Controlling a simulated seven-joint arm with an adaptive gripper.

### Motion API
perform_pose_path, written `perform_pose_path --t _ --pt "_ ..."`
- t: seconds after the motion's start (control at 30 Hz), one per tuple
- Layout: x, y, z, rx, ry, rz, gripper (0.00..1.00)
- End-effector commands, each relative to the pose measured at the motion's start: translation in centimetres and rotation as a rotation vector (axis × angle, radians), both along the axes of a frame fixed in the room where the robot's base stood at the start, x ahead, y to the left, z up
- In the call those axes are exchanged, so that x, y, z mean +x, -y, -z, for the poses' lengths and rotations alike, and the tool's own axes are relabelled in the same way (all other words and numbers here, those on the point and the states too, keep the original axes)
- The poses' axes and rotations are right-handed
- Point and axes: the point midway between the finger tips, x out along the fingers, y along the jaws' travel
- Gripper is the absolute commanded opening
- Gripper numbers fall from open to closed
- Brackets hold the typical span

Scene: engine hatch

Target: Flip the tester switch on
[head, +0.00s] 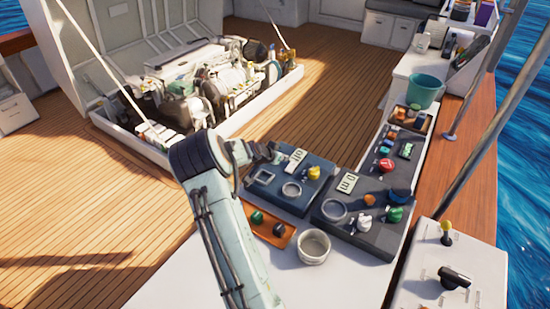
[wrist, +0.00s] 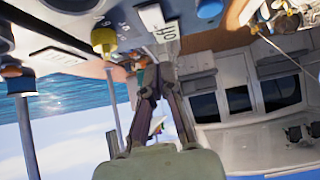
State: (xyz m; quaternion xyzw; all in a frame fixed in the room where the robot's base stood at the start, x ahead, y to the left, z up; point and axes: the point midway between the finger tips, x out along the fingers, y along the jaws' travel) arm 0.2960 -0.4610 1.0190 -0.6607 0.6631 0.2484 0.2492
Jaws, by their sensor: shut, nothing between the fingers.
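A blue panel box (head: 305,198) stands on the white counter, with a pale label card (head: 296,157), a yellow knob (head: 313,173) and a ring. A dark grey panel box (head: 350,237) beside it has a similar card and several knobs. I cannot tell for sure which part is the tester switch. In the wrist view a panel hangs at the top, with a yellow knob (wrist: 104,40) and a card reading "off" (wrist: 167,33). My gripper (head: 274,152) is at the far left edge of the blue box; its shut, empty fingers (wrist: 157,74) show near the card.
An orange tray (head: 272,231) with dark and green knobs and a white bowl (head: 314,247) stand in front of the boxes. A teal bucket (head: 424,91) is behind right. A white box with a lever (head: 455,278) is at lower right. The open engine hatch (head: 205,92) lies beyond.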

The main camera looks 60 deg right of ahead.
Motion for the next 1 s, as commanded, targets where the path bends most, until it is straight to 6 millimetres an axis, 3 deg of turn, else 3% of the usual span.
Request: perform_pose_path --t 0.2,0.4,0.77,1.0 --pt "0.1 -3.4 -2.4 0.0 0.001 -0.002 0.0" --pt "0.0 -4.6 -3.4 -0.001 0.001 0.0 0.0" --pt "-0.1 -4.6 -3.4 -0.006 0.001 0.001 0.0" --pt "-0.4 -3.4 -4.0 -0.093 -0.001 -0.003 0.0"
